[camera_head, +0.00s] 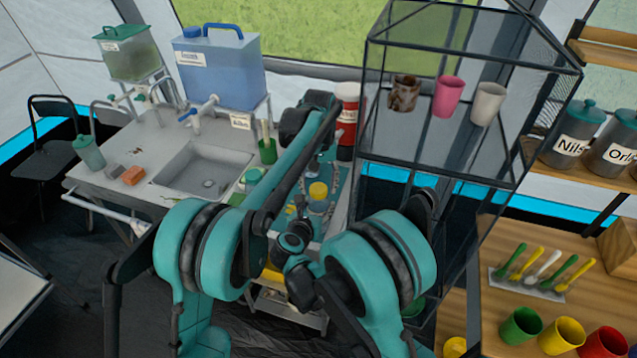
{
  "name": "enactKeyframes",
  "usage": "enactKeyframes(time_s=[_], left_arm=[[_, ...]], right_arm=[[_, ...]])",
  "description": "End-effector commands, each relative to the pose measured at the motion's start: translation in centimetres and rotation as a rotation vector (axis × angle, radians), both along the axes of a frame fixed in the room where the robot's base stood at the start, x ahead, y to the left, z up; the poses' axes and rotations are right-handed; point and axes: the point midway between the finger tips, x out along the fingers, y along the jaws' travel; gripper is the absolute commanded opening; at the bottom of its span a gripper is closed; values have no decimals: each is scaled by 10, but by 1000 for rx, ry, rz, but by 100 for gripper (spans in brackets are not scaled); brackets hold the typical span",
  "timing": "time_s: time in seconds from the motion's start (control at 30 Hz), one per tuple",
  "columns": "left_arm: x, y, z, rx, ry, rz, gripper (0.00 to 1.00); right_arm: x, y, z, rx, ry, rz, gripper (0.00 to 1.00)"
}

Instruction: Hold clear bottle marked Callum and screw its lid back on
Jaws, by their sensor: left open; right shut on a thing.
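A small container with a yellow lid (318,189) stands on the teal mat to the right of the sink, between my two arms. I cannot read any name on it, so I cannot tell whether it is the bottle marked Callum. My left arm reaches up across the counter, and my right arm is folded beside it at the front. Their links and dark wrist parts cover much of this spot.
A sink (205,172) and a blue water container (218,68) are on the left. A glass-sided rack (470,150) with three cups stands close on the right. A wooden shelf (490,310) holds coloured cups and spoons. A red jar (347,108) stands behind my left arm.

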Motion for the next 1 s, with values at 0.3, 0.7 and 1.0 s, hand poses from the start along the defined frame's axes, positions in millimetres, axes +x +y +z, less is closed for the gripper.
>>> enactKeyframes(time_s=[0.3,0.7,1.0], left_arm=[[0,0,0,0,0,0,6],[0,0,0,0,0,-5,65],[0,0,5,0,0,-5,65]], right_arm=[[0,0,0,0,0,0,0],[0,0,0,0,0,0,0],[0,0,0,0,0,0,0]])
